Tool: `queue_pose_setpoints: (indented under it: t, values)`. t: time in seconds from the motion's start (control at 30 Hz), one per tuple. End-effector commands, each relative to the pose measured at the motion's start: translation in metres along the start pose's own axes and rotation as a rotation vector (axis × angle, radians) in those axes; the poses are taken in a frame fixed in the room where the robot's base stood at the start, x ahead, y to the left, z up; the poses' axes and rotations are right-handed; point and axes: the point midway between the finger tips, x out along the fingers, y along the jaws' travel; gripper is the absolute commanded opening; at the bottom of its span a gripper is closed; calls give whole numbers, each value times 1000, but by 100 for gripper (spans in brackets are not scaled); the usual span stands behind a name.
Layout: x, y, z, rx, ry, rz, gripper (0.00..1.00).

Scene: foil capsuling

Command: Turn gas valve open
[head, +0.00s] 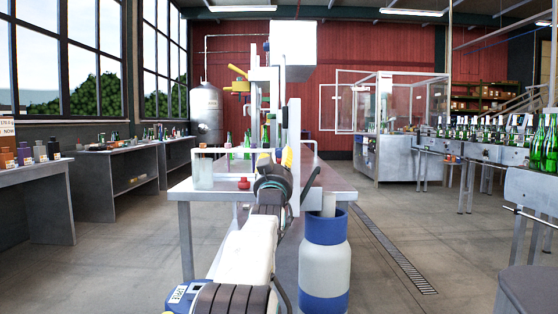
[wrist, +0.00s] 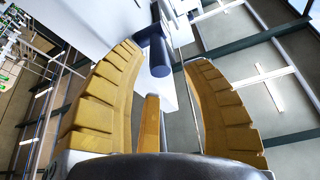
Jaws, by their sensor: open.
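My gripper (wrist: 165,54) shows large in the wrist view, its two ribbed yellow fingers spread apart. A dark cylinder (wrist: 157,56) shows between and beyond the fingertips; I cannot tell whether anything touches it. A narrow yellow-orange strip (wrist: 151,122) stands between the finger bases; I cannot tell what it is. In the head view my arm reaches forward over the bench, and its gripper is mostly hidden behind its own links. Yellow handle-like parts (head: 238,86) sit on the tall machine at the bench; I cannot tell whether one is the gas valve.
A metal bench (head: 335,180) carries a glass jar (head: 203,173) and a red knob-like piece (head: 243,184). A blue and white cylinder (head: 325,262) stands at its near right side. Side tables (head: 38,182) line the left. Floor is open between them.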

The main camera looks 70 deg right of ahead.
Motion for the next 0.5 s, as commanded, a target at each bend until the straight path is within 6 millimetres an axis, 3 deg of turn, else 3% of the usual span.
queue_pose_setpoints:
  t: [0.5]
  values:
    - [28, 0, 0, 0, 0, 0, 43]
